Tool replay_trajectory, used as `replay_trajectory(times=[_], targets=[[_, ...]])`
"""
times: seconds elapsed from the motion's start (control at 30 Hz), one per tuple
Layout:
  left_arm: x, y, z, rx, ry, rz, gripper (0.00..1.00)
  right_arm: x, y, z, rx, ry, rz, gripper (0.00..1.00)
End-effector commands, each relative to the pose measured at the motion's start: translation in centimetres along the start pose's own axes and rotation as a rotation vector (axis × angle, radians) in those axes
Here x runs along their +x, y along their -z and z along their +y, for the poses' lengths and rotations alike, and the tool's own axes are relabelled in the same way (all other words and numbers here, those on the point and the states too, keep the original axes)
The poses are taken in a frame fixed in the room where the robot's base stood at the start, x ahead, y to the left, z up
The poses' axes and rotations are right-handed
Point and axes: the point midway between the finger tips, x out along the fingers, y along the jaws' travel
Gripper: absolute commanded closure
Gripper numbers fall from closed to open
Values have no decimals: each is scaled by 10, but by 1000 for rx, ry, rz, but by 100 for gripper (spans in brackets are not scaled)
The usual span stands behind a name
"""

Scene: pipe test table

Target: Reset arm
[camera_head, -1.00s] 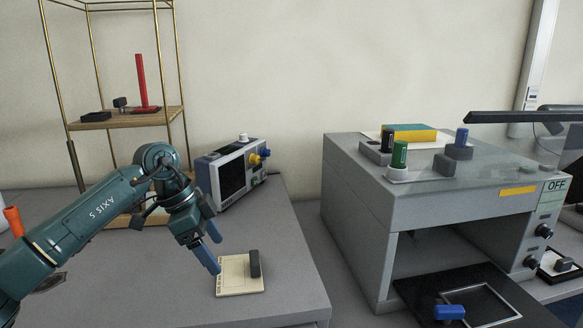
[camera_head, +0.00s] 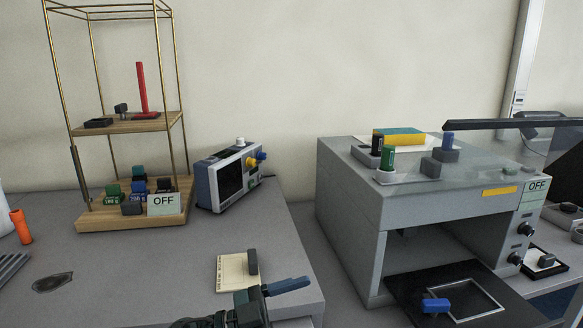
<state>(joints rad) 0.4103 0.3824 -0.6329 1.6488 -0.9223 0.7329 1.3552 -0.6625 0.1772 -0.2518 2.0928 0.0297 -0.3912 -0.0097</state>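My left gripper (camera_head: 288,285) is low in the head view, near the front edge of the left table. Its blue fingers point to the right and overlap from this angle, so I cannot tell whether they are apart. I see nothing held in them. Most of my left arm is below the picture. The cream pad (camera_head: 232,272) with a dark block (camera_head: 252,262) lies on the table just behind the gripper. My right gripper is not in view.
A wood and brass rack (camera_head: 130,218) stands at the back left with several small blocks and an OFF card. A meter box (camera_head: 232,175) stands beside it. A grey machine (camera_head: 345,200) fills the right, with a blue block (camera_head: 435,305) on its black tray (camera_head: 400,285).

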Motion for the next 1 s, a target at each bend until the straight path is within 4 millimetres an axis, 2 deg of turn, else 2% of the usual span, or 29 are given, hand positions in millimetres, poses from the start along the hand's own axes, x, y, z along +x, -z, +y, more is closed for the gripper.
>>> replay_trajectory(times=[0.07, 0.17, 0.27, 0.37, 0.5, 0.6, 0.7, 0.8, 1.0], targets=[[-13, -3, 2, -29, 203, 60, 22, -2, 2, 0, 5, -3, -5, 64], [-42, -19, 0, -62, 467, 43, 22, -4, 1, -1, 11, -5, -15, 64], [-82, -48, 10, -120, 707, -68, 22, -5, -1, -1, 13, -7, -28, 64], [-128, -82, 36, -202, 892, -253, 22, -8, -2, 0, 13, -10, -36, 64], [-185, -123, 95, -335, 1014, -548, 22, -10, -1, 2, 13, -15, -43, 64], [-210, -138, 134, -410, 1022, -704, 22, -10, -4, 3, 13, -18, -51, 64], [-224, -146, 160, -459, 1010, -799, 22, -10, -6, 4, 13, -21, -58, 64], [-230, -148, 172, -480, 998, -841, 22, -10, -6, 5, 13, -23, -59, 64], [-231, -149, 174, -482, 995, -849, 22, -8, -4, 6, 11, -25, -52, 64]])
